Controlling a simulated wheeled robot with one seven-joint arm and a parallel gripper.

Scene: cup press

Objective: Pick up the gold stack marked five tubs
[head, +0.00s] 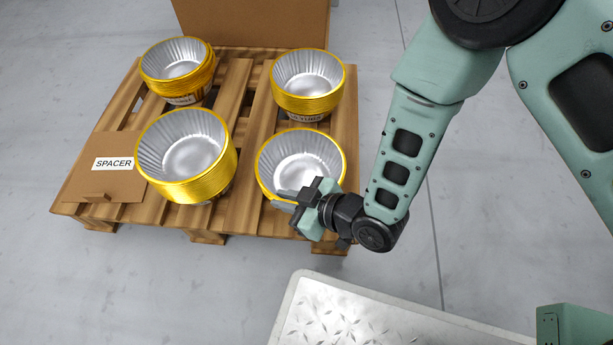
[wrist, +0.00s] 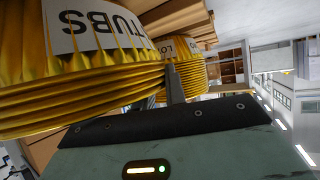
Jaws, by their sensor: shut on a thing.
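A gold-rimmed stack of silver tubs (head: 298,162) stands at the front right of the pallet. My gripper (head: 300,204) is at its near edge, shut on the stack's side. In the wrist view the gold ribbed stack (wrist: 75,98) fills the left, with a white label showing "TUBS"; the number on it is out of sight. One dark finger (wrist: 174,84) shows beside the stack's ribs. I cannot tell whether the stack is off the pallet.
Other gold stacks stand at front left (head: 188,158), rear left (head: 178,68) and rear right (head: 307,85); their labels are partly hidden. A cardboard SPACER (head: 112,185) lies on the wooden pallet (head: 235,105). A brown board (head: 255,22) stands behind. Floor is free to the left.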

